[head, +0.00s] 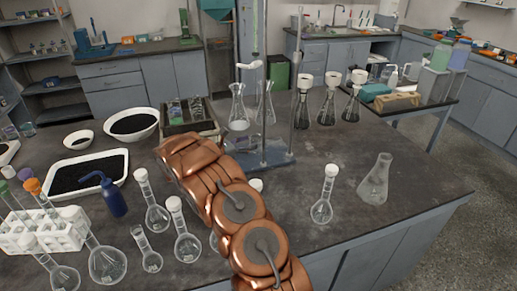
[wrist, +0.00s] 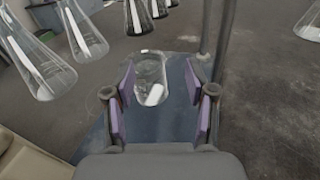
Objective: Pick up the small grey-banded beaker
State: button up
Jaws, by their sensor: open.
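In the wrist view, my gripper (wrist: 158,98) is open, with its purple-padded fingers apart. A clear glass vessel (wrist: 150,68) with a white piece at its bottom shows between and beyond the fingertips, over a blue base plate (wrist: 172,125). Its band and exact type cannot be made out, and I cannot tell whether the fingers are around it or above it. In the head view, small glass vessels (head: 196,108) stand in a dark tray (head: 188,128) behind my arm. I cannot pick out a grey band on them.
A blue stand base (head: 268,158) with upright rods and conical flasks (head: 238,108) lies right of my arm. Flasks, a blue wash bottle (head: 113,200) and a white tube rack (head: 45,232) crowd the left front.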

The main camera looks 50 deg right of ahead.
aim_at(260, 137)
jog(key=shift+w+d+f+n+t, duration=0.25)
jog(key=shift+w+f, duration=0.1)
jog(key=shift+f, duration=0.25)
jog(key=shift+w+d+f+n+t, duration=0.15)
jog(key=shift+w+d+f+n, duration=0.15)
jog(key=shift+f, duration=0.25)
jog(key=shift+w+d+h, duration=0.1)
jog(key=shift+w+h, duration=0.1)
jog(key=shift+h, duration=0.1)
jog(key=shift+d+r, duration=0.1)
jog(key=shift+d, duration=0.85)
jog(key=shift+s+d+p, duration=0.2)
jog(key=shift+d+p, duration=0.35)
jog(key=shift+d, duration=0.95)
jog(key=shift+s+d+p, duration=0.2)
jog(key=shift+d+p, duration=0.3)
jog(key=shift+d, duration=1)
jog(key=shift+n, duration=0.25)
grip_shut()
